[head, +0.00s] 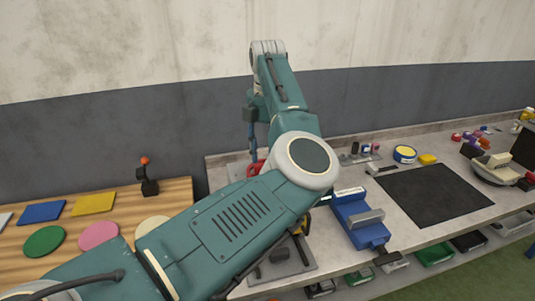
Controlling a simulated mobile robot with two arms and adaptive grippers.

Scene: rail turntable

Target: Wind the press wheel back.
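A small piece of a red curved part (254,168) shows just left of my arm's elbow and may be the rim of the press wheel. A blue upright part (252,138) stands above it, perhaps of the press. Most of the press is hidden behind my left arm, which crosses the view from the lower left, rises past the elbow and bends down at the top. The fingers of my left gripper cannot be made out, so its contact with the wheel cannot be told. My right gripper is not in view.
A grey bench (385,165) carries a blue vise-like tool (360,218), a black mat (435,194) and a yellow-topped round tin (405,154). Bins (435,254) sit under the bench.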

